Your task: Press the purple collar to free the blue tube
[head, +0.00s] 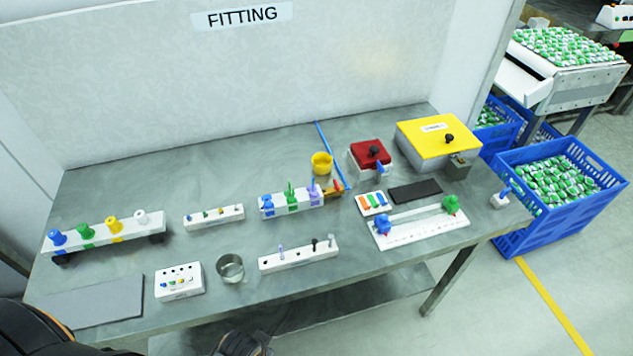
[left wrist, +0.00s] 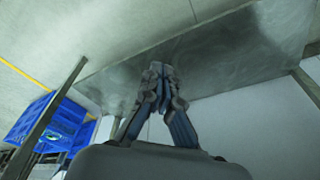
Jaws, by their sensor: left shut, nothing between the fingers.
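The purple collar (head: 314,192) sits at the right end of a white block (head: 291,203), beside a green fitting (head: 291,193) and a blue fitting (head: 268,204). My left gripper (left wrist: 160,68) is shut and empty in the left wrist view, away from the collar. No right gripper can be made out.
A yellow cup (head: 321,164) stands close behind the collar. A red-topped box (head: 370,155) and a yellow-lidded box (head: 438,138) stand to the right. A white rack (head: 298,257) and a metal cup (head: 230,268) lie nearer. The table front between grey mat (head: 95,302) and rack is partly occupied.

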